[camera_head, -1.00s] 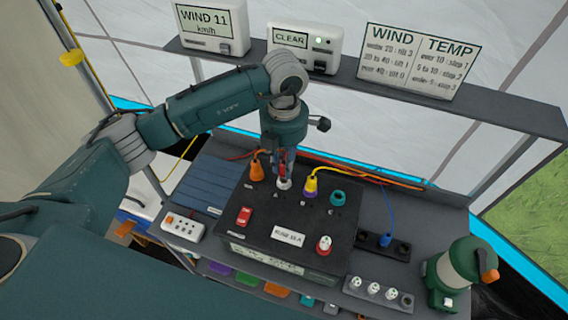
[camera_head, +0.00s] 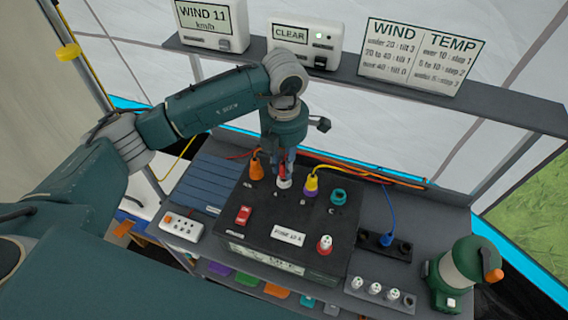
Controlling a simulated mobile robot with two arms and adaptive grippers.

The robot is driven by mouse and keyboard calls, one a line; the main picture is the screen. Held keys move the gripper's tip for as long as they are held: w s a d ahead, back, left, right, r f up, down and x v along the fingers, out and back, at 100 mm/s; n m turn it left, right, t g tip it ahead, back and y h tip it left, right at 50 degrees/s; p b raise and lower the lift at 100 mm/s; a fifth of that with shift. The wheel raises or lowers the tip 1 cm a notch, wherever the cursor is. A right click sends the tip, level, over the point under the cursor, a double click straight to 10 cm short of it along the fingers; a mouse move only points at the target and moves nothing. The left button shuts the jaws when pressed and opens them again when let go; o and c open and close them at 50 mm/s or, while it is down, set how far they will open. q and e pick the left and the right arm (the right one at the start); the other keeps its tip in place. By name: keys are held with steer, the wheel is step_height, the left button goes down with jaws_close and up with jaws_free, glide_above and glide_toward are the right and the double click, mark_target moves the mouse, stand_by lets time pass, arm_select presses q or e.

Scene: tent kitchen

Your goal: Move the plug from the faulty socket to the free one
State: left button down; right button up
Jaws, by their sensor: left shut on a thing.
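A black power box (camera_head: 262,230) stands on the grey shelf. My right gripper is not in view.
The box also has a red switch (camera_head: 243,215) and a red and white knob (camera_head: 325,244). A white power strip (camera_head: 181,225) lies left, a black strip with a blue plug (camera_head: 386,239) right. Display boxes sit on the upper shelf.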

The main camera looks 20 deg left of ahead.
arm_select(q)
steer(key=shift+f+b, duration=0.9)
steer(key=shift+f, duration=0.1)
steer(key=c, duration=1.5)
jaws_free()
